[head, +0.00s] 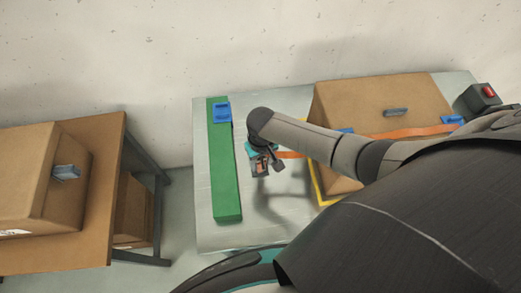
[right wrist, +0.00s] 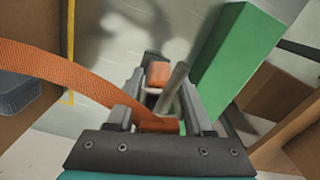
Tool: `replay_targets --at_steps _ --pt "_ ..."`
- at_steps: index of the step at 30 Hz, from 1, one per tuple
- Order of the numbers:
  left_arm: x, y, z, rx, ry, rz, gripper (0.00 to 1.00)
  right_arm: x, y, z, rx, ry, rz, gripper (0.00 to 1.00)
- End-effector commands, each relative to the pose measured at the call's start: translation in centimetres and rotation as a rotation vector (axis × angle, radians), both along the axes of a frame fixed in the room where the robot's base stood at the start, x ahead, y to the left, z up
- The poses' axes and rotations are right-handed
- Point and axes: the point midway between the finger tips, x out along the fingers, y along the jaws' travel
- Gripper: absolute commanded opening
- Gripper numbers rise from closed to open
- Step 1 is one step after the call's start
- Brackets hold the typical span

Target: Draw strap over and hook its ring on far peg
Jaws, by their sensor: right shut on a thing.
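The orange strap (head: 410,132) lies across the front of the cardboard box (head: 350,105) and runs left to my right gripper (head: 262,168). In the right wrist view, the strap (right wrist: 65,78) comes in from the left and ends between the fingers of that gripper (right wrist: 160,88). The gripper is shut on the strap end, held above the table between box and green bar. A grey metal rod (right wrist: 175,85) shows at the fingers; I cannot tell whether it is part of the ring. No far peg can be clearly made out. My left gripper is not in view.
A green bar (head: 224,170) with a blue block (head: 222,112) lies along the left of the grey table (head: 275,225). A black box with a red button (head: 488,92) is at the back right. Another carton (head: 30,190) stands on a brown table (head: 105,160) at left.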

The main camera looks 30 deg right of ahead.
Motion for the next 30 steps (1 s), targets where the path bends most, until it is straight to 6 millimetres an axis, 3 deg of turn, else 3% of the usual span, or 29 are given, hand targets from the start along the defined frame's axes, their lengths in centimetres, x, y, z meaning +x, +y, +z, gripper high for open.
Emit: replay_targets --at_steps 9,10,19,30 --pt "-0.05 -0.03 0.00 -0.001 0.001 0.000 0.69 0.02 0.00 0.02 0.000 0.000 0.000 0.00" --pt "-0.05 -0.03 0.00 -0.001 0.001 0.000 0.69 0.02 0.00 0.02 0.000 0.000 0.000 0.53" --pt "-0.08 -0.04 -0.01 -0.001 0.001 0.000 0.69 0.02 0.01 0.02 0.000 0.000 0.000 0.87" --pt "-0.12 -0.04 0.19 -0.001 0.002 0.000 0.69 0.02 0.02 0.57 0.001 -0.001 0.000 0.87"
